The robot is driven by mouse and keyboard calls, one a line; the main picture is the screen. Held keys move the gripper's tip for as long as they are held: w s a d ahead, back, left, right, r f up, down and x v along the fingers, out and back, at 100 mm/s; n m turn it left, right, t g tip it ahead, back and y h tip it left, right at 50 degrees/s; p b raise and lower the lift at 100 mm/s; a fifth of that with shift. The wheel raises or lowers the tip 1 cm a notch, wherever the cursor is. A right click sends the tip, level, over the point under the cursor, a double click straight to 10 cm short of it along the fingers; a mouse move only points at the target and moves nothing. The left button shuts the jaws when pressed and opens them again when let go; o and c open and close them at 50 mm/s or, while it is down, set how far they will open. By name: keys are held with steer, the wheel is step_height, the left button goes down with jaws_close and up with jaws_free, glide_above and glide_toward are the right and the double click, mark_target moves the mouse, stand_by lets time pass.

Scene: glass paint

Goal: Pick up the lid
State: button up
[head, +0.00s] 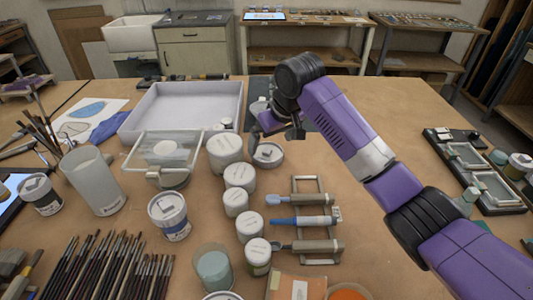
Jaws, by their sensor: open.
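A round, pale, shallow piece that looks like the lid (267,155) lies on the table just right of a large white jar. It has a grey rim and a dark mark on top. My gripper (276,131) is just behind and above it in the picture, pointing down, open and with nothing visible between its fingers. A gap shows between the gripper and the lid, though the exact height is hard to judge. The gripper's far side is hidden by my wrist.
White jars (226,147) stand in a row left of the lid. A large white tray (150,130) lies behind left, with a glass-topped stand (165,152) before it. A rack of brushes or rollers (304,220) lies in front. The table right of the lid is bare beneath my arm.

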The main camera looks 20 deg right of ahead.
mark_target(268, 151)
steer(key=shift+p+x, duration=0.35)
steer(key=shift+x, duration=1.95)
steer(key=shift+s, duration=0.15)
steer(key=c, duration=1.1)
